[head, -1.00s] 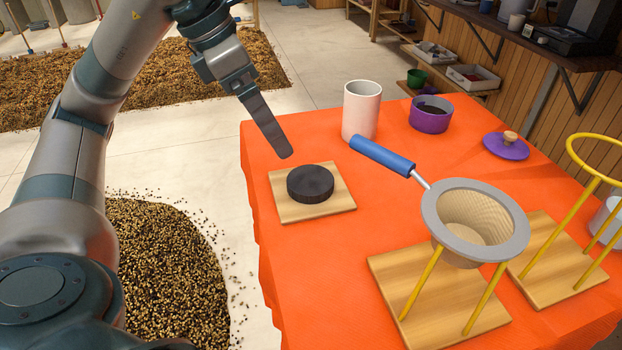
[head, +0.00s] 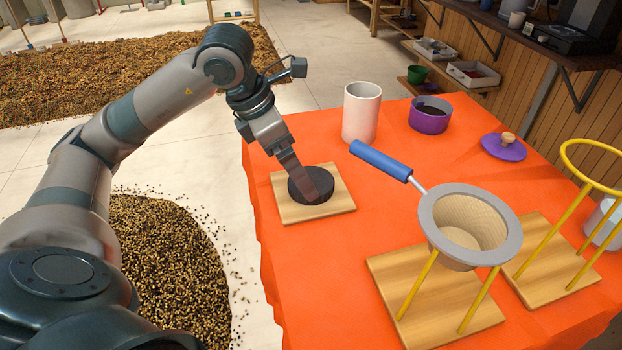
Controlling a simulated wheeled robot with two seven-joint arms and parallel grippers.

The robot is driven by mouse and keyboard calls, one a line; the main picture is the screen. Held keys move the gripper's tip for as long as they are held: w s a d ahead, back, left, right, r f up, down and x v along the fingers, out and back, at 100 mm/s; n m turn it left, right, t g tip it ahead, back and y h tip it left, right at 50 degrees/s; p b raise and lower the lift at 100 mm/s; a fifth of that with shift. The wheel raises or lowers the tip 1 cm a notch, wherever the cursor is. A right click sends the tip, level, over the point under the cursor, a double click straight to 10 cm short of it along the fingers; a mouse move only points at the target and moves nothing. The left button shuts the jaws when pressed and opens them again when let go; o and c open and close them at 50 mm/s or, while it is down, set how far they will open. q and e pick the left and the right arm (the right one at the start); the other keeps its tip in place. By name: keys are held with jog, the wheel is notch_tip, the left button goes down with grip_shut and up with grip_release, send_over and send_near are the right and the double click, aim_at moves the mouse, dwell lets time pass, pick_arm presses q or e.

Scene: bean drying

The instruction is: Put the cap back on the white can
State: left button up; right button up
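The black round cap (head: 325,179) lies flat on a small square wooden board (head: 288,212) at the left side of the table. The white can (head: 361,112) stands upright behind it and to the right, with its top uncovered. My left gripper (head: 311,192) points down at the cap, and its fingers cover part of the cap's top and near side. I see the fingers from the side, so I cannot tell whether they are open or shut on the cap. My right gripper is not in view.
A cloth strainer with a blue handle (head: 381,160) sits on a yellow wire stand right of the board. A purple pot (head: 429,115), a purple lid (head: 503,146) and an empty yellow stand (head: 559,216) are farther right. The orange tablecloth (head: 440,155) is clear between them.

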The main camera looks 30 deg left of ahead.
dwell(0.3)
pick_arm(q)
jog(key=shift+w+f, duration=0.1)
jog(key=shift+f, duration=0.05)
jog(key=shift+w+d+f+p, duration=0.15)
jog(key=shift+w+f+p, duration=0.25)
jog(key=shift+f+p, duration=0.25)
jog(key=p+x, duration=0.1)
jog(key=x, duration=0.1)
jog(key=shift+w+f, duration=0.25)
jog(key=shift+w, duration=0.05)
jog(key=shift+w+d+f, duration=0.1)
jog(key=shift+f, duration=0.3)
jog(key=c, duration=1.1)
